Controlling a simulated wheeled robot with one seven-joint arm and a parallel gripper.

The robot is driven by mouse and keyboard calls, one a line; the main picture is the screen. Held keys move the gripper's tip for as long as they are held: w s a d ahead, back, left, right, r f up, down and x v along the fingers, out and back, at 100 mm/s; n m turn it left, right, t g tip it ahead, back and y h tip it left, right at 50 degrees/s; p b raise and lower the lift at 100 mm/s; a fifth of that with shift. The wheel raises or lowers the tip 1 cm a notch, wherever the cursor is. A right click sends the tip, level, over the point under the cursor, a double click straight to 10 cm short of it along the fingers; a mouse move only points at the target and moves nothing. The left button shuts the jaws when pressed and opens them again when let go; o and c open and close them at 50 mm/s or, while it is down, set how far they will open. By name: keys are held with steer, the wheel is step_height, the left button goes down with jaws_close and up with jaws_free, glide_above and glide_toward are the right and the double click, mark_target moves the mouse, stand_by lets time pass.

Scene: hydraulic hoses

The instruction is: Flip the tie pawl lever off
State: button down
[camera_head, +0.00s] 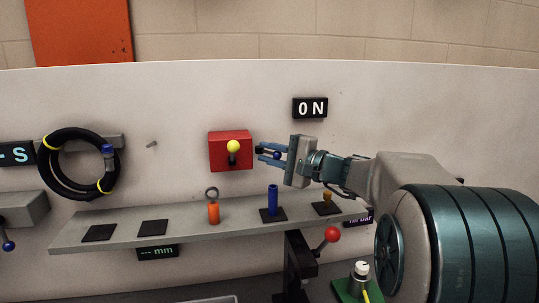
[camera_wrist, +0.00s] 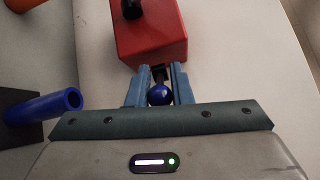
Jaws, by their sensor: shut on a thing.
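A red box (camera_head: 230,160) is on the pale wall panel, with a yellow ball knob (camera_head: 233,146) on a black mount at its front. In the wrist view the red box (camera_wrist: 150,40) is just ahead of my fingertips. My gripper (camera_head: 262,151) is at the box's right side, its fingers pointing left. In the wrist view my gripper (camera_wrist: 160,70) is shut around a blue ball knob (camera_wrist: 160,94) with a dark stem toward the box. The fingers hide part of the stem. No label naming the tie pawl lever is readable.
A grey shelf (camera_head: 185,230) below carries an orange fitting (camera_head: 213,212) and a blue tube (camera_head: 272,199). A red-knobbed lever (camera_head: 332,234) is below the shelf. A coiled black hose (camera_head: 70,190) hangs at left.

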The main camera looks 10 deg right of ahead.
steer(key=c, duration=1.3)
jaws_free()
steer(key=b+v, duration=0.3)
steer(key=v, duration=1.1)
